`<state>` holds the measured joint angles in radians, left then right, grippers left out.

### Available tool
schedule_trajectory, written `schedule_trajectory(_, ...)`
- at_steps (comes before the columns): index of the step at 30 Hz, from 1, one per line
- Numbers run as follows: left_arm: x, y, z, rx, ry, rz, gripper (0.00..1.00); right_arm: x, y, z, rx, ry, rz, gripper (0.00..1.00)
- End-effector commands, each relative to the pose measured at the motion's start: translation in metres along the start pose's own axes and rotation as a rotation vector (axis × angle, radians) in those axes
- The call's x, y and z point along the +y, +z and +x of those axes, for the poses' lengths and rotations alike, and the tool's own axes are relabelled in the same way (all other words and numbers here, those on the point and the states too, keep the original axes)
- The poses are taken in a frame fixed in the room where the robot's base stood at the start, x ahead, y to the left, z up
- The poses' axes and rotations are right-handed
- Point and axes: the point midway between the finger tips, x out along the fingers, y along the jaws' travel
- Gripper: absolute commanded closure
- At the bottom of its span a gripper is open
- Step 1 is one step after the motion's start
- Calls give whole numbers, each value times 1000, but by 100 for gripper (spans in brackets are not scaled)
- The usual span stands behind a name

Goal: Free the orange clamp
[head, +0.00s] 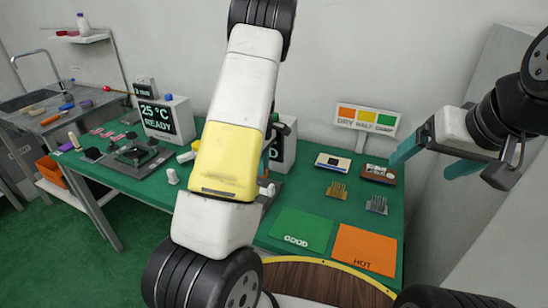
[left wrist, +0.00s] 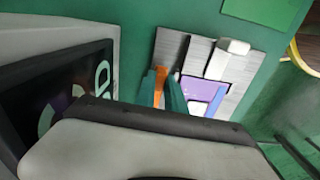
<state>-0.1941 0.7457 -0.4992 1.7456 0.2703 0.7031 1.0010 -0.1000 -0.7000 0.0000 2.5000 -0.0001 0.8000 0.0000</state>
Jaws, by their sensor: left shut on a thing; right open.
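The orange clamp (left wrist: 160,88) shows in the left wrist view as a narrow orange bar on a grey metal fixture plate (left wrist: 171,50). My left gripper (left wrist: 164,92) has its teal fingers on either side of the orange bar and is shut on it. Beside it on the plate are a purple piece (left wrist: 205,92) and a white block (left wrist: 227,58). In the head view my left arm hides the clamp and most of the fixture. My right gripper (head: 434,157) is open and empty, in the air over the right end of the table.
A display box (left wrist: 65,100) stands close to the fixture. The green table (head: 300,195) holds a READY display (head: 166,118), a three-colour sign (head: 367,119), a green mat (head: 300,229) and an orange HOT mat (head: 364,249).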

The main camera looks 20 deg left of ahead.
Motion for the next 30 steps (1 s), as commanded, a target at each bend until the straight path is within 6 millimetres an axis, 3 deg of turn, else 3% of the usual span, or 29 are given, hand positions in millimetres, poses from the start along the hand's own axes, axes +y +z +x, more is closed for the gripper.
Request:
schedule_trajectory(20, 5, -1, -1, 1, 5, -60, 100, 0, 0, 0, 0, 0, 0, 15)
schedule_trajectory(21, 5, -1, -1, 1, 5, -60, 78, 0, 0, 0, 0, 0, 0, 15)
schedule_trajectory(23, 5, -1, -1, 1, 4, -60, 66, 0, 0, 0, 0, 0, 0, 15)
schedule_trajectory(30, 4, 0, 0, 0, 2, -59, 64, 0, 0, 0, 0, 0, 0, 15)
